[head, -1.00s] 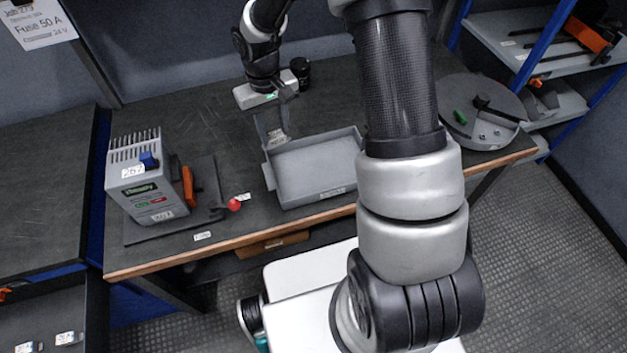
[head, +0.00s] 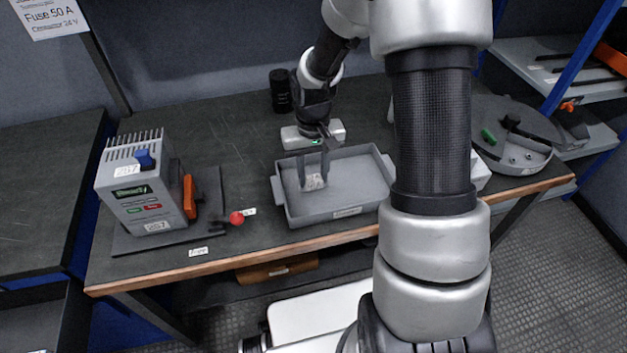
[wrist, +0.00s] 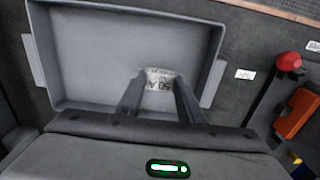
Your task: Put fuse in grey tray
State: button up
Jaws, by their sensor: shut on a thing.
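The fuse (head: 314,182) is a small pale piece with a printed label. In the wrist view the fuse (wrist: 159,79) shows "50 A" print between the two dark fingers. My gripper (head: 313,172) points down and is shut on the fuse. The grey tray (head: 347,212) is a shallow rectangular box with side handles at the front of the bench. The fuse is over the left part of the tray's inside, within its walls as seen. The tray floor also shows in the wrist view (wrist: 100,60). I cannot tell whether the fuse touches the floor.
A grey device (head: 146,195) with a blue knob and an orange lever (head: 190,197) stands left on a dark plate. A red ball knob (head: 237,218) is left of the tray. A black cylinder (head: 281,91) stands behind. A round grey tray (head: 520,160) is at right.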

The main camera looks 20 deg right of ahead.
jog(key=shift+f, duration=0.85)
jog(key=shift+f, duration=0.1)
jog(key=o, duration=1.1)
